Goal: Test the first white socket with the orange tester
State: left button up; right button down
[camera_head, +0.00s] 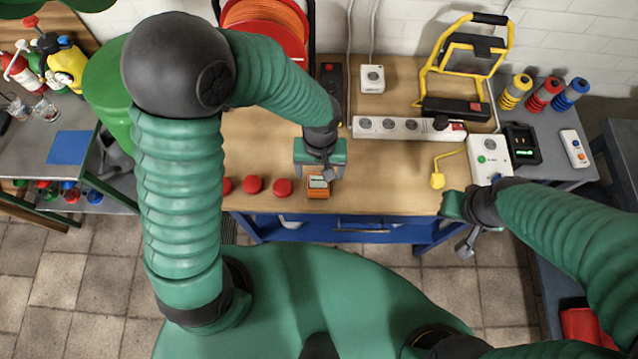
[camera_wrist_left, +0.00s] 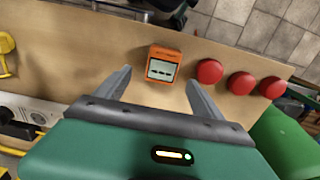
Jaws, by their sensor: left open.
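The orange tester (camera_head: 319,188) lies on the wooden bench near its front edge; its grey display shows in the left wrist view (camera_wrist_left: 162,69). My left gripper (camera_head: 323,174) is open above it; in the wrist view the fingers (camera_wrist_left: 158,80) point toward the tester with nothing between them. A white socket box (camera_head: 372,85) stands at the back of the bench. A white multi-socket strip (camera_head: 393,128) lies in front of it. A white box with a green light (camera_head: 490,150) is at the right. My right gripper (camera_head: 466,244) hangs beyond the front edge, its opening unclear.
Several red round caps (camera_head: 253,185) lie left of the tester, also in the wrist view (camera_wrist_left: 242,83). A yellow plug (camera_head: 437,180) and cable lie at the right. A yellow work lamp (camera_head: 470,60) and red cable reel (camera_head: 265,28) stand behind. The middle of the bench is clear.

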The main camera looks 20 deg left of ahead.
aim_at(319, 183)
pick_arm(q)
jog(key=shift+s+f, duration=0.1)
jog(key=shift+f, duration=0.55)
jog(key=f, duration=0.4)
jog(key=shift+s+f, duration=0.25)
jog(key=shift+f, duration=0.1)
jog(key=shift+w+f, duration=0.1)
jog(key=shift+f, duration=0.2)
jog(key=shift+r, duration=0.1)
jog(key=c, duration=1.3)
jog(key=shift+c, duration=0.2)
jog(key=shift+r, duration=0.1)
